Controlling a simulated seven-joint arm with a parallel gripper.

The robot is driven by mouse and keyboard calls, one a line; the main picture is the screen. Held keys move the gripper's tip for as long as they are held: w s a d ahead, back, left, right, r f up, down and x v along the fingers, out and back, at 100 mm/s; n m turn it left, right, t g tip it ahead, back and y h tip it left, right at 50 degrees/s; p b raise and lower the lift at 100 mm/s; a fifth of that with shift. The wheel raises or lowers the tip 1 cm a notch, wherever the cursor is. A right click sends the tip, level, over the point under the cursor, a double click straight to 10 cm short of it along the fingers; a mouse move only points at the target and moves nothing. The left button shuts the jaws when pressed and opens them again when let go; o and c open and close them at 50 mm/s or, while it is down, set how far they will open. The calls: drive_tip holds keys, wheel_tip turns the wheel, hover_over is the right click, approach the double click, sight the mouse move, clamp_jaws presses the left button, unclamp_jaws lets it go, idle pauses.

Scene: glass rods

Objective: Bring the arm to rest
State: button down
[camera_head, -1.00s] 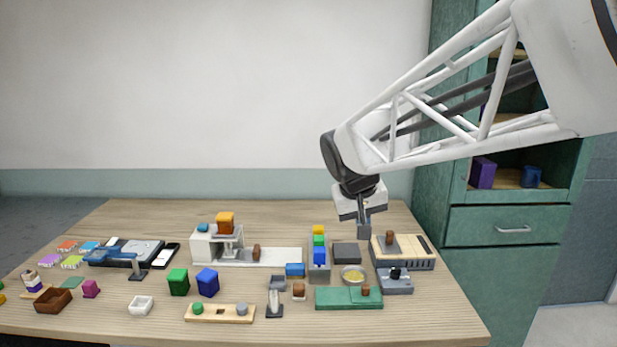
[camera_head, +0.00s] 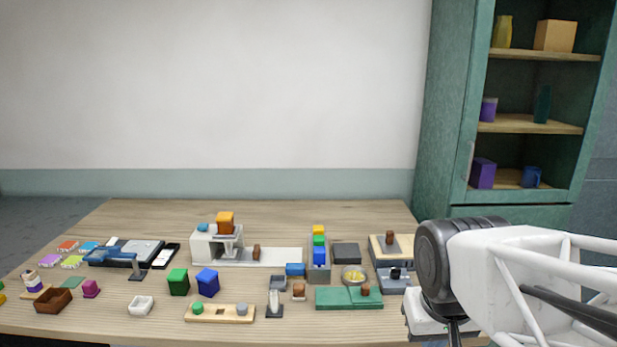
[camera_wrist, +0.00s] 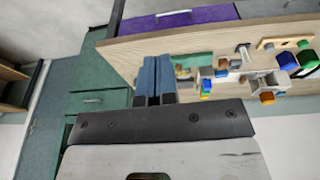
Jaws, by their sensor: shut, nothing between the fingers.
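My gripper shows in the wrist view (camera_wrist: 156,76) with its two blue-grey fingers side by side, shut and holding nothing. In the head view my arm is folded low at the right, in front of the table's right edge, and the gripper is mostly cut off by the bottom of the picture. The wooden table (camera_head: 360,222) with its small objects lies to the left of the arm. In the wrist view the table top (camera_wrist: 135,50) appears tilted beyond the fingers, with none of its objects between them.
A green cabinet (camera_head: 445,130) with open shelves stands behind at the right. The arm covers the table's front right corner. The floor left of the table is clear.

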drive_tip(key=s, duration=0.1)
drive_tip(key=s+f, duration=0.1)
drive_tip(key=s, duration=0.1)
drive_tip(key=shift+s+d+f, duration=0.15)
drive_tip(key=shift+s+f, duration=0.05)
drive_tip(key=shift+f, duration=0.2)
drive_tip(key=c, duration=1.8)
unclamp_jaws()
